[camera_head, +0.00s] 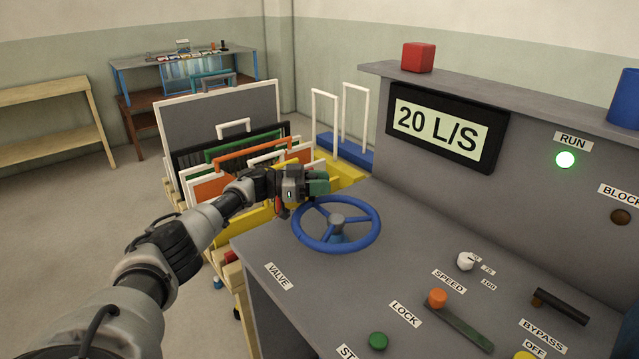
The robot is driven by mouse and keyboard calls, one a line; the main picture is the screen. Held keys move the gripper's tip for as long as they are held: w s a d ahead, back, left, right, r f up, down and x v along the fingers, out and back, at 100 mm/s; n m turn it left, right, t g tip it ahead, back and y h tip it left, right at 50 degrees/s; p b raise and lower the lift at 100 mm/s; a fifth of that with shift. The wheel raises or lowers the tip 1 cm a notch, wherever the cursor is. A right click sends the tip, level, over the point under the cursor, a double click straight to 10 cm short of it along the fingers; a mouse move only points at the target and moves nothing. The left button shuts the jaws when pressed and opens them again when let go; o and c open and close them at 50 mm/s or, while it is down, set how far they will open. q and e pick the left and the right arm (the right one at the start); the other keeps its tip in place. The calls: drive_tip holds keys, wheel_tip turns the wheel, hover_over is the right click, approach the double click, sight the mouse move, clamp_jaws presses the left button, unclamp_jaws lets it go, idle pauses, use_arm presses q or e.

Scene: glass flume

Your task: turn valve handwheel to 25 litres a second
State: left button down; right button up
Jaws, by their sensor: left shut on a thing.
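The blue valve handwheel (365,243) lies over the grey console top (395,270), on a grey hub with spokes. My left gripper (312,190) is shut on the far left part of its rim, and the gripper hides that part. The black-framed display (440,130) on the console's upright panel reads 20 L/S. A VALVE label (279,276) is on the console left of the wheel. My right gripper is not in view.
The green RUN lamp (565,160) is lit. An orange-knobbed LOCK lever (437,297), white SPEED knob (465,261) and black BYPASS lever (562,306) are right of the wheel. A red block (418,57) sits on the ledge. A rack of panels (220,125) stands behind my left arm.

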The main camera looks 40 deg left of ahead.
use_arm(q)
drive_tip(key=shift+d+f, duration=0.25)
drive_tip(key=shift+d, duration=0.1)
drive_tip(key=c, duration=1.2)
unclamp_jaws()
drive_tip(key=o, duration=0.4)
drive_tip(key=shift+d+r, duration=0.15)
drive_tip(key=shift+d, duration=0.05)
drive_tip(key=shift+a, duration=0.15)
drive_tip(key=shift+s+a, duration=0.1)
drive_tip(key=shift+a, duration=0.15)
drive_tip(key=shift+b+v, duration=1)
drive_tip(key=shift+v, duration=4.05)
